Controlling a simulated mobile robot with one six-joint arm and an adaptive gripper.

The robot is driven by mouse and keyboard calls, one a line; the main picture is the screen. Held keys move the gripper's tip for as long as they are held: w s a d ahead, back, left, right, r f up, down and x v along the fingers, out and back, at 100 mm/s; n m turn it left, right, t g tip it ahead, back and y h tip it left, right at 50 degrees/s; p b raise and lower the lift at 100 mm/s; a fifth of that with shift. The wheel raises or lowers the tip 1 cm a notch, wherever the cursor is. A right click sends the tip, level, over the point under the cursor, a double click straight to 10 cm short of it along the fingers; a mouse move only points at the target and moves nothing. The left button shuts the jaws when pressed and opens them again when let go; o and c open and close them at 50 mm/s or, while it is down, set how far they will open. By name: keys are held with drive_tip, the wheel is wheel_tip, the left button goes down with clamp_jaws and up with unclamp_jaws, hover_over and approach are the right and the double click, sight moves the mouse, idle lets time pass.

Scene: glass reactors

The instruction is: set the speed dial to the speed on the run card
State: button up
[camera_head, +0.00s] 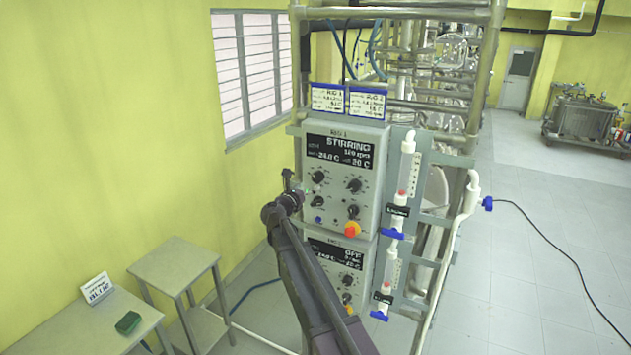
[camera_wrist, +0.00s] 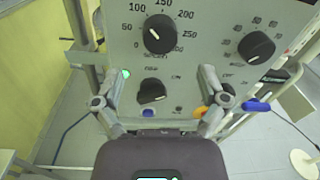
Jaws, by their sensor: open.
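The speed dial (camera_wrist: 158,35) is a black round knob with a white mark, on a scale from 0 upward in the wrist view. In the head view the dial (camera_head: 318,177) is at the upper left of the RIG 1 panel (camera_head: 368,190). The panel's display (camera_head: 340,151) reads STIRRING and about 120 rpm. The run card for RIG 1 (camera_head: 327,99) is above the panel; its speed is too small to read surely. My gripper (camera_wrist: 158,88) is open and empty, its fingertips below the dial, either side of a lower knob (camera_wrist: 152,92).
Another knob (camera_wrist: 256,47) is to the right of the dial. A second panel (camera_head: 340,262), showing OFF, is below. Small tables (camera_head: 175,262) stand at the left.

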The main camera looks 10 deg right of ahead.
sight(316, 179)
drive_tip(key=shift+x, duration=3.05)
drive_tip(key=c, duration=1.1)
